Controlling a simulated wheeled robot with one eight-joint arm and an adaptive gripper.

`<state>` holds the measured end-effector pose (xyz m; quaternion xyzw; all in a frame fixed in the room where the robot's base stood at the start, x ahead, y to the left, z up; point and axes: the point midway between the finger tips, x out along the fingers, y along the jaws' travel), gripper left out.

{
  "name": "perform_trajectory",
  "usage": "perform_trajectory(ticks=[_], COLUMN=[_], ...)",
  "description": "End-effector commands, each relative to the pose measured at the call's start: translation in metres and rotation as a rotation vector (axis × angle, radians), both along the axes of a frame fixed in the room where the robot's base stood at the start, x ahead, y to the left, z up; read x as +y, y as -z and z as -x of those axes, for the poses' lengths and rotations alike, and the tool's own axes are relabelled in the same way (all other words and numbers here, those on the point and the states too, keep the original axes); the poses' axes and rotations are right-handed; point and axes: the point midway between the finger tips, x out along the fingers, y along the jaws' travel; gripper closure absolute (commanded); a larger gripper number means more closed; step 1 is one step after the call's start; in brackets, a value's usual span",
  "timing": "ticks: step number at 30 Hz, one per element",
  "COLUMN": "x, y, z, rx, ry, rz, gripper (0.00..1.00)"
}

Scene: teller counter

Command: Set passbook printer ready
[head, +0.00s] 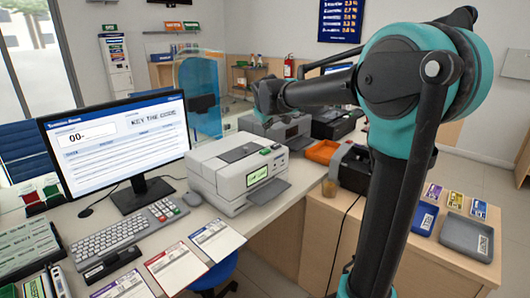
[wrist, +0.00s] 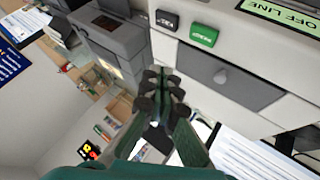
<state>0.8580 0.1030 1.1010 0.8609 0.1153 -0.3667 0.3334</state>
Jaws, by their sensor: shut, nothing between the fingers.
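The passbook printer (head: 222,178) is a light grey box on the counter, right of the monitor. Its lit green display (head: 257,177) is on the front; in the wrist view the display (wrist: 286,14) reads OFF LINE. The monitor (head: 120,143) shows "00-" and KEY THE CODE.
An orange tray (head: 322,152) and dark machines stand behind to the right. A grey tray (head: 466,236) and small coloured cards are at far right.

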Motion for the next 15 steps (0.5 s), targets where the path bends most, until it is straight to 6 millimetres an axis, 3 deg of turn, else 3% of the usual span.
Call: perform_trajectory(ticks=[4,15], x=[0.0099,0.0102], y=[-0.0092,-0.0095], z=[-0.0093,-0.0100], rx=[-0.014,-0.015], ry=[-0.022,-0.023], rz=[0.014,0.016], gripper=[1.00,1.00])
